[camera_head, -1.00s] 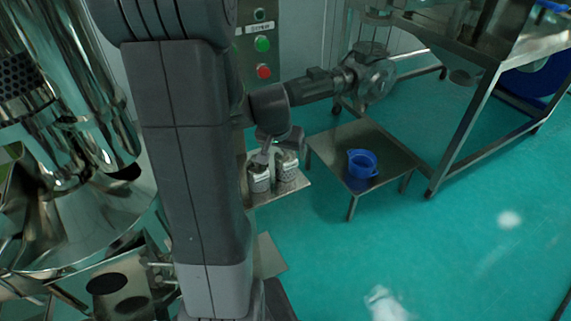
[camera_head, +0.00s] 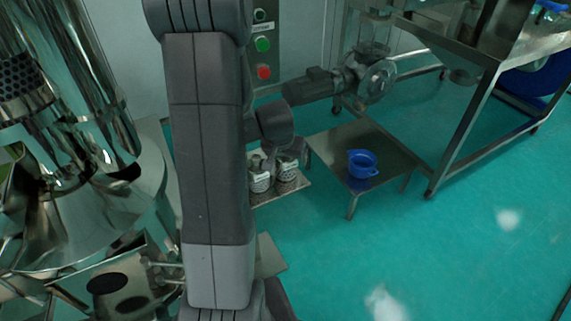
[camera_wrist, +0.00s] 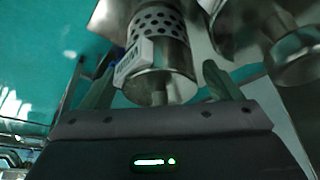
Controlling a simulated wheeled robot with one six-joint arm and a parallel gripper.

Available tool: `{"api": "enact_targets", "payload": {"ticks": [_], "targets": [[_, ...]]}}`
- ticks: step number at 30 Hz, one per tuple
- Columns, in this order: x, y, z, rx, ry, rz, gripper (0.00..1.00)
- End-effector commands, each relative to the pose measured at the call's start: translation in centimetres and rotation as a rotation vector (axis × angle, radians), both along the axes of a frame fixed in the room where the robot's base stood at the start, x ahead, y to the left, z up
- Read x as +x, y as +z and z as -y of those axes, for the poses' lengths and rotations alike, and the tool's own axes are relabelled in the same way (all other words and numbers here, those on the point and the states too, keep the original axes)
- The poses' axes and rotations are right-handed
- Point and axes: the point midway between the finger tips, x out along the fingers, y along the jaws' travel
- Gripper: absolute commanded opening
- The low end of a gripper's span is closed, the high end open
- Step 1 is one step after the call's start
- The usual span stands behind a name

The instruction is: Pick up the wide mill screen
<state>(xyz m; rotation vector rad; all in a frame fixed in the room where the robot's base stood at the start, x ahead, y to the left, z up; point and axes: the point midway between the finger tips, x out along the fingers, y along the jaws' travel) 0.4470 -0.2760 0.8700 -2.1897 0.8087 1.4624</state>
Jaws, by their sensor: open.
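Two metal mill screens with perforated walls stand side by side, the left one (camera_head: 260,182) and the right one (camera_head: 286,169), in the head view. I cannot tell which is the wide one. In the wrist view, a screen with round holes and a white label (camera_wrist: 158,38) lies ahead between the fingers of my open gripper (camera_wrist: 160,82). My gripper is mostly hidden behind my arm in the head view. No finger clearly touches a screen.
The screens stand on a small metal shelf (camera_head: 298,190). A low metal table (camera_head: 340,143) with a blue container (camera_head: 362,164) is to the right. A control panel (camera_head: 264,50) stands behind. Shiny machinery (camera_head: 60,220) fills the left.

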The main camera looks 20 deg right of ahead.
Motion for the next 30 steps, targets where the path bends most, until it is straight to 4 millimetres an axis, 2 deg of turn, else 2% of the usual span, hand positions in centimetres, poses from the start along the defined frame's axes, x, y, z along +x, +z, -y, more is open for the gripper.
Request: {"api": "enact_targets", "payload": {"ticks": [1,10,17,20,30], "targets": [[0.0,0.0,0.0,0.0,0.0,0.0,0.85],[0.0,0.0,0.0,0.0,0.0,0.0,0.26],[0.0,0.2,0.0,-0.001,0.0,0.002,0.25],[0.1,1.0,0.0,-0.002,0.0,0.004,0.25],[0.1,7.2,0.0,-0.003,0.0,0.007,0.25]]}}
